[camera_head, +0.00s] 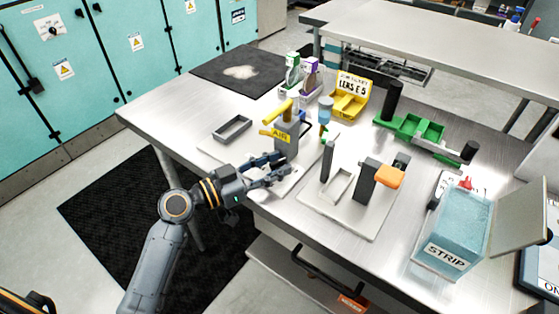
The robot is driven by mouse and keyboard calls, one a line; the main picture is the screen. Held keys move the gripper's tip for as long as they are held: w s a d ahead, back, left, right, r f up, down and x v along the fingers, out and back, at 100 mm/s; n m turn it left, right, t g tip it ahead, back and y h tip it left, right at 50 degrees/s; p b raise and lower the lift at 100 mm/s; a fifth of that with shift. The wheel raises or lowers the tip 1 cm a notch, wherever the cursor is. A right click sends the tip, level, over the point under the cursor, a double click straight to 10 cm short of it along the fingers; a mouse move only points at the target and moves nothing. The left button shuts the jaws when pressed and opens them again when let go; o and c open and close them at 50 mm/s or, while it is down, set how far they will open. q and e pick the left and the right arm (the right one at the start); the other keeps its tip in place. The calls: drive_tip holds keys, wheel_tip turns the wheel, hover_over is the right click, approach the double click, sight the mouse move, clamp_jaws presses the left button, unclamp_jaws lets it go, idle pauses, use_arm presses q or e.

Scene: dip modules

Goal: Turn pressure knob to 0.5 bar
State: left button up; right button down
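A grey block with a yellow AIR label (282,137) stands on a light base plate on the steel table. A yellow lever (279,111) sits on top of it. To its right is a small upright part with a blue cap (326,104); I cannot tell whether this is the pressure knob, and no scale reading is legible.
A fixture with an orange block (388,177) stands right of the gripper. A clear STRIP tank (452,232) is near the right edge. A yellow holder (350,100), a green fixture (415,130) and a grey rectangular frame (232,128) are also on the steel table (165,112).

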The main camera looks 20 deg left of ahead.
use_arm(q)
drive_tip(key=shift+c, duration=0.4)
clamp_jaws()
drive_tip(key=shift+s, duration=0.1)
use_arm(e)
drive_tip(key=shift+s+a, duration=0.1)
drive_tip(key=shift+a, duration=0.1)
use_arm(q)
drive_tip(key=shift+n+t+y, duration=0.3)
use_arm(e)
drive_tip(key=shift+d+r, duration=0.15)
use_arm(q)
drive_tip(key=shift+s+d+r+n+t+y+p, duration=0.1)
drive_tip(key=shift+r+n+t+y+p, duration=0.1)
drive_tip(key=shift+n+t+y+p, duration=0.7)
drive_tip(key=n+t+y+p, duration=0.1)
drive_tip(key=y+p, duration=0.1)
drive_tip(key=n+y+p, duration=0.2)
drive_tip(key=y+p, duration=0.1)
drive_tip(key=shift+d+r+t, duration=0.2)
drive_tip(key=shift+t, duration=0.2)
drive_tip(key=shift+f+n+t+y+p, duration=0.2)
drive_tip(key=shift+n+t+y+p, duration=0.1)
drive_tip(key=shift+n+y+p, duration=1.1)
use_arm(e)
wheel_tip(320, 180, up, 9)
drive_tip(key=shift+w, duration=0.2)
use_arm(q)
drive_tip(key=shift+m, duration=0.3)
